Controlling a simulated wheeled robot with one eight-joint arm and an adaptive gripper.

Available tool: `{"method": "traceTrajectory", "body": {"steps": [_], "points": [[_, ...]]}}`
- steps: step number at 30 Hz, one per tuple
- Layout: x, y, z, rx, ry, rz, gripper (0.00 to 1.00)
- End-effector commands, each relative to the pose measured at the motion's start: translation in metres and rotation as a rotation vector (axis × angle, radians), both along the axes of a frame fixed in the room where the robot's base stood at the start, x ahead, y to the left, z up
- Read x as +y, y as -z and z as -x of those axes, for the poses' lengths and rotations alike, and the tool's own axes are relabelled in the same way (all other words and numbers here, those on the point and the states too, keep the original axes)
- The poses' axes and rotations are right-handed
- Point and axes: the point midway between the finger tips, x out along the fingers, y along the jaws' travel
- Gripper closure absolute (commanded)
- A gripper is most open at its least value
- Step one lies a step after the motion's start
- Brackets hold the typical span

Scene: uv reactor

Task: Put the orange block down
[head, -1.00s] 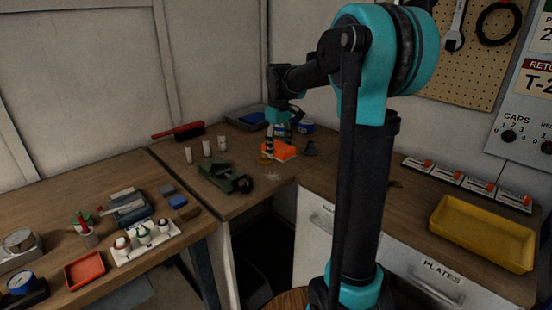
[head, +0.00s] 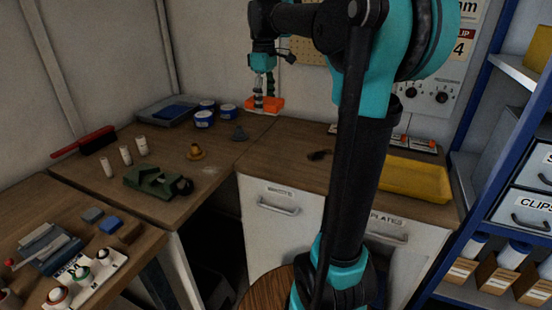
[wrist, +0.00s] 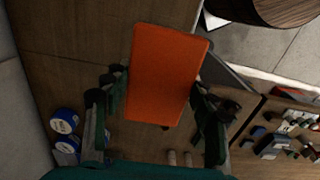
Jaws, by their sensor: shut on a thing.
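The orange block (head: 272,105) is in my gripper (head: 263,94), near the back of the wooden counter in the head view. In the wrist view the orange block (wrist: 166,75) lies flat-face toward the camera, between the two dark fingers of my gripper (wrist: 155,92). The fingers are shut on it. Counter wood shows behind the block in the wrist view. I cannot tell how far above the counter it is held.
A brass piece (head: 195,152) and a green vise (head: 157,182) are nearer. A yellow tray (head: 415,180) sits at right. The counter between has bare wood.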

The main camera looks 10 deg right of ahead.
Motion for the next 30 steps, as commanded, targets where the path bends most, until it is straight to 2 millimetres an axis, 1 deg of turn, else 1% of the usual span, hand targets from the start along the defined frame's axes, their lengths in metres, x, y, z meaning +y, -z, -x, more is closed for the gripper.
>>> {"method": "traceTrajectory", "body": {"steps": [2,15,18,21,26,30], "points": [[0.0,0.014,0.0,0.0,-0.001,0.0,0.79],[0.0,0.12,0.0,0.0,0.0,0.0,0.79],[0.0,0.138,0.0,0.0,0.0,0.0,0.79],[0.0,0.15,0.0,0.0,0.0,0.0,0.79],[0.0,0.161,0.0,0.0,0.0,0.0,0.79],[0.0,0.18,-0.001,0.0,0.0,0.0,0.79]]}}
